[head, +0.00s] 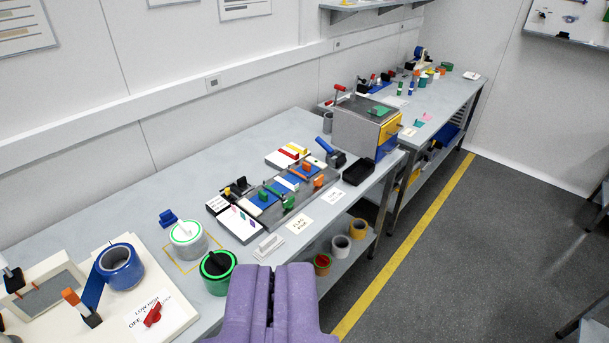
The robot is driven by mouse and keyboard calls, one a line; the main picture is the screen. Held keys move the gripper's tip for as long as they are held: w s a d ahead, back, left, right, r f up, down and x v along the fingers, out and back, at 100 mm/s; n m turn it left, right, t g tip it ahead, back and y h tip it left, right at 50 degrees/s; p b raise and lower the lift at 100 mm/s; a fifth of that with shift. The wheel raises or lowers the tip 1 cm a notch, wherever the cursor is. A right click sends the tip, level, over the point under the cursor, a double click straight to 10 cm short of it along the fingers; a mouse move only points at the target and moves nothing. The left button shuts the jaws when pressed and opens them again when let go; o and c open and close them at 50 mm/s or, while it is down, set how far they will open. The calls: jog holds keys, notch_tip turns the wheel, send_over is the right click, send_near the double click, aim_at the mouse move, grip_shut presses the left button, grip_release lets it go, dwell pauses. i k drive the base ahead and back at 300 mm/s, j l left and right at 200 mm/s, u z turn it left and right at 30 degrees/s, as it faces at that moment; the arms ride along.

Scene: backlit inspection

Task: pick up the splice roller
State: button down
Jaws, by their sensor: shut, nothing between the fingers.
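My gripper (270,272) is at the bottom centre of the head view, with two thick purple fingers. It is shut and empty, in front of the bench's front edge. A tool with a blue handle and dark body (330,151) lies on the bench beyond the grey fixture; it looks like the splice roller, but it is too small to be sure. It is well apart from my gripper, farther away and to the right. A small blue piece (168,217) lies nearer, at the left; I cannot tell what it is.
Tape rolls sit on the lower shelf.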

aim_at(330, 152)
jog(key=i+l+u, duration=0.15)
jog(key=i+l, duration=0.15)
jog(key=i+l+u, duration=0.15)
jog(key=i+l, duration=0.15)
jog(key=i, duration=0.2)
jog(key=i+l+u, duration=0.1)
jog(key=i+l, duration=0.25)
jog(key=i+l+u, duration=0.15)
jog(key=i+l, duration=0.25)
jog(key=i+l+u, duration=0.15)
jog(key=i+l, duration=0.15)
jog(key=l, duration=0.2)
jog(key=i+l+u, duration=0.15)
jog(key=i+l, duration=0.15)
jog(key=l, duration=0.15)
jog(key=i+l+u, duration=0.15)
jog(key=i+l, duration=0.15)
jog(key=l, duration=0.2)
jog(key=i+l+u, duration=0.1)
jog(key=i+l, duration=0.15)
jog(key=l, duration=0.3)
